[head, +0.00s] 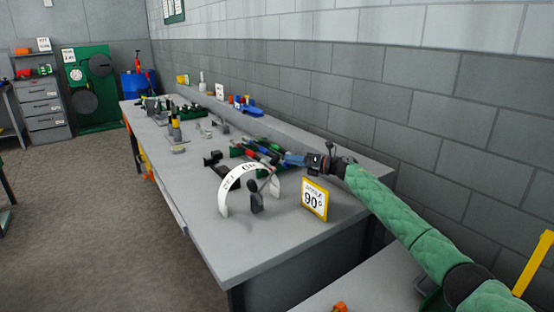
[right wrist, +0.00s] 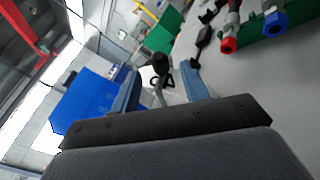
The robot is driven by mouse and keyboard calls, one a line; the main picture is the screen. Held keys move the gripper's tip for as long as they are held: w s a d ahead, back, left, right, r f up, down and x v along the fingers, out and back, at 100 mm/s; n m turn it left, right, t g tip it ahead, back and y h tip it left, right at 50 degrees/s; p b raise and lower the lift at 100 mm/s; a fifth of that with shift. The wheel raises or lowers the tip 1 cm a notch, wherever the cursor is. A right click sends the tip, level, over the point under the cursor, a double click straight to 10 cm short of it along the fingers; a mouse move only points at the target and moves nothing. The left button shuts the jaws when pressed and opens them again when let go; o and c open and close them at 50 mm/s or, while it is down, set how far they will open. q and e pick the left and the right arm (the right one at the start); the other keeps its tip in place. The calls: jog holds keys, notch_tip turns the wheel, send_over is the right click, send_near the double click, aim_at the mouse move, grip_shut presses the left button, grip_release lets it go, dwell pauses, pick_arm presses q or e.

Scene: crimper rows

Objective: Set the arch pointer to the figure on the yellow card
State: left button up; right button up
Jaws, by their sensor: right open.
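The white arch (head: 229,183) with dark markings stands on the near part of the grey workbench in the head view. The yellow-edged card (head: 315,201) to the right reads 90°. My right gripper (head: 290,159), with blue fingers, is above and behind the arch. In the right wrist view my right gripper (right wrist: 160,82) is open, with a dark knob-like thing (right wrist: 160,63) showing between or beyond its fingers. My left gripper is out of view.
Several coloured tools lie in a green tray (head: 237,151) behind the arch; a green tray with red and blue ends also shows in the right wrist view (right wrist: 270,48). A grey block wall (head: 430,90) borders the bench. The near bench corner (head: 240,262) is clear.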

aim_at(279, 157)
jog(key=x, duration=0.5)
jog(key=shift+a+r+p, duration=0.15)
jog(key=shift+a+p, duration=0.25)
jog(key=shift+w+a, duration=0.2)
jog(key=shift+a, duration=0.3)
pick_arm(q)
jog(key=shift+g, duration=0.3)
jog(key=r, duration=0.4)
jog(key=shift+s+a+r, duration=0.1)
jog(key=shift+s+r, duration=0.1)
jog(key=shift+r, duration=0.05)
pick_arm(e)
grip_shut()
